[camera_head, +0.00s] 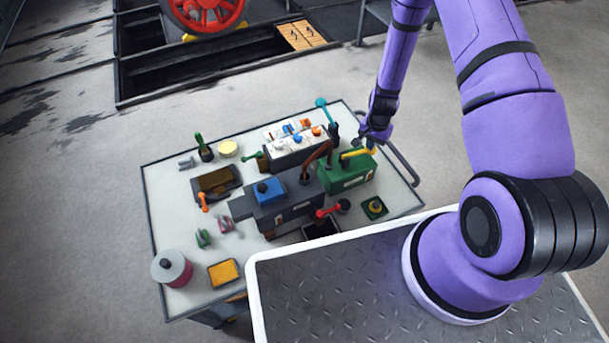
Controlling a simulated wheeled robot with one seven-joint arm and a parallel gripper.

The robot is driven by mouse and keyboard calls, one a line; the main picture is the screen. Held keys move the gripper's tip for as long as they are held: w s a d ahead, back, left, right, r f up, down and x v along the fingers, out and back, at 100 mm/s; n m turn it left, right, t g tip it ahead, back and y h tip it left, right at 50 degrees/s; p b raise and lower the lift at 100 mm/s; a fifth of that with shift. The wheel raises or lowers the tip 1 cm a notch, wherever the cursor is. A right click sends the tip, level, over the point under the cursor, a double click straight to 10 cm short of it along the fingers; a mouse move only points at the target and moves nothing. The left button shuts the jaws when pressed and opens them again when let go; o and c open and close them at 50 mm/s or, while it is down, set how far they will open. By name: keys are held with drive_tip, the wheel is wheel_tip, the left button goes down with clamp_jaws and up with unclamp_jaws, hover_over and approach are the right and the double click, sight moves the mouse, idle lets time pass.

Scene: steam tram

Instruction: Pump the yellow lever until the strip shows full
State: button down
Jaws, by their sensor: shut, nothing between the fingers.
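The yellow lever (357,153) sticks out from the top of a green box (346,178) at the right of the table, with its end near my gripper. My gripper (372,140) is shut and empty, just above and beside the lever's outer end. I cannot tell whether it touches the lever. A pale label-like mark (354,182) shows on the front of the green box; it is too small to read, and I cannot tell whether it is the strip.
The white-topped table (160,215) carries a dark machine with a blue block (269,191), a red-handled lever (328,211), a white panel of coloured knobs (296,138) and a pink can (172,267). A grey rail (405,165) runs along its right edge. Open floor lies left.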

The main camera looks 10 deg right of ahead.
drive_tip(key=shift+r, duration=3.25)
drive_tip(key=shift+f, duration=0.1)
idle(1.1)
idle(0.7)
idle(2.3)
idle(0.5)
